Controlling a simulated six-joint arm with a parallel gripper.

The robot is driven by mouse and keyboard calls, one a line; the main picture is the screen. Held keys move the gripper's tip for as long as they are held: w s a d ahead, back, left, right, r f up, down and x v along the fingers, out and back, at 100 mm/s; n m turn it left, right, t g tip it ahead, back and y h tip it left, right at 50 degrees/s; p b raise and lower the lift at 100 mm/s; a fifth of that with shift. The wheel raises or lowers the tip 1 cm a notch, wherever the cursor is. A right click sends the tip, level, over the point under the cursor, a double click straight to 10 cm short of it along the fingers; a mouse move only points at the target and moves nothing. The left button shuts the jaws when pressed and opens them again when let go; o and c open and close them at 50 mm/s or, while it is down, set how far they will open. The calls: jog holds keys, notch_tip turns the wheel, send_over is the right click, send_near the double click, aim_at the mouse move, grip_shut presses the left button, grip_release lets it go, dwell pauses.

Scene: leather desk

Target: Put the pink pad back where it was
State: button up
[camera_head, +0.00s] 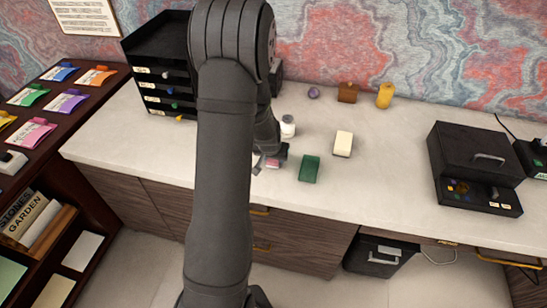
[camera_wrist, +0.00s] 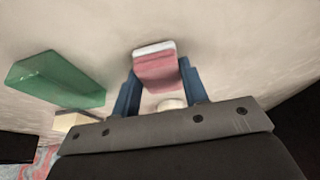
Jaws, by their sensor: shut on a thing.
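The pink pad (camera_wrist: 158,70) is a small block with a white edge, held between the two blue fingers of my gripper (camera_wrist: 158,85) in the wrist view. In the head view the pink pad (camera_head: 275,163) shows only in part beside my arm, at my gripper (camera_head: 268,161), low over the desk. I cannot tell whether the pad touches the desk top. A green block (camera_head: 309,168) lies just to its right; it also shows at the left of the wrist view (camera_wrist: 57,80).
A white bottle (camera_head: 288,127) stands close behind my gripper. A cream block (camera_head: 343,144) lies right of the green one. Purple, brown and yellow items (camera_head: 384,95) stand along the wall. A black drawer tower (camera_head: 150,70) is at left, a black box (camera_head: 470,165) at right.

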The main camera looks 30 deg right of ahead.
jog(key=shift+f, duration=0.15)
jog(key=o, duration=1)
jog(key=shift+o, duration=0.2)
jog(key=shift+a+r, duration=0.1)
jog(key=shift+r, duration=0.45)
jog(key=v, duration=1.1)
jog(key=shift+s, duration=0.15)
jog(key=x, duration=1.2)
jog(key=shift+r, duration=0.9)
